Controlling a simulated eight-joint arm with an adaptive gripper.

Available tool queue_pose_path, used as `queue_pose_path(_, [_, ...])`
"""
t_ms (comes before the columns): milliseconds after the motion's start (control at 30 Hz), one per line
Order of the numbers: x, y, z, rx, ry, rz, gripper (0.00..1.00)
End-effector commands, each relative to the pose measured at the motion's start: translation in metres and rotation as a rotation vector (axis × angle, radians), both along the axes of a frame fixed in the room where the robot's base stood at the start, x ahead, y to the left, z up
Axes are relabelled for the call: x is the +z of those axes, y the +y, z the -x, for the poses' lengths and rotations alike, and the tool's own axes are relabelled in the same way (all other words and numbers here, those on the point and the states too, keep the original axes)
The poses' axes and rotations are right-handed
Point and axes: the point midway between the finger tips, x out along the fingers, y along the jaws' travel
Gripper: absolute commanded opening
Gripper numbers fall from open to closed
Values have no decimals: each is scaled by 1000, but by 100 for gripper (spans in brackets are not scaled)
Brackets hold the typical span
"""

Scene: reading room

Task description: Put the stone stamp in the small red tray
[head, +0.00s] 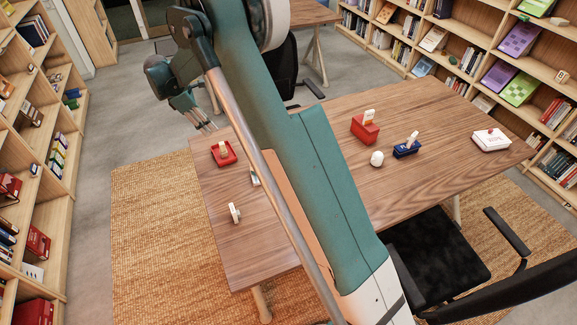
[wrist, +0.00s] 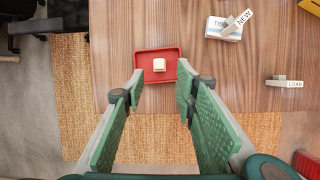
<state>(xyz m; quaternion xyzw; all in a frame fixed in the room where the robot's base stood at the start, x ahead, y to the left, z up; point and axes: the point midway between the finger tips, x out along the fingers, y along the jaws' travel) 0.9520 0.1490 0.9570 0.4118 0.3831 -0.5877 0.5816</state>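The small red tray (head: 229,160) lies near the left end of the wooden table; it also shows in the wrist view (wrist: 145,73). A cream block, which looks like the stone stamp (head: 222,149), stands inside it; its squarish top shows in the wrist view (wrist: 159,64), apart from the tray walls. My gripper (wrist: 160,84) is open and empty, its green-padded fingers spread to either side of the tray's near part in the wrist view. In the head view my gripper (head: 205,124) hangs beyond the table edge, up and left of the tray.
A tissue box (wrist: 222,28) bears a white piece marked NEW (wrist: 243,17). A LOAN-marked piece (wrist: 284,81) lies beside it. Right of my arm stand a red box (head: 365,131), a white egg-like object (head: 377,158), a blue holder (head: 407,149) and a white box (head: 491,140).

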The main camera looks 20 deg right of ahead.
Motion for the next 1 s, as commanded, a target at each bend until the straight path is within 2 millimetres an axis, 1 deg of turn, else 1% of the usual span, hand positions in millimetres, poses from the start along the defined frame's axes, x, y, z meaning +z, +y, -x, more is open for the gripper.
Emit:
queue_pose_path(33, [8, -3, 4, -11, -9, -5, 29])
queue_pose_path(267, [48, -20, 28, -91, -72, -41, 29])
queue_pose_path(500, [90, -38, 58, -183, -143, -86, 29])
queue_pose_path(767, [129, -57, 94, -285, -216, -137, 29])
queue_pose_path(1000, [160, -72, 132, -381, -281, -187, 29])
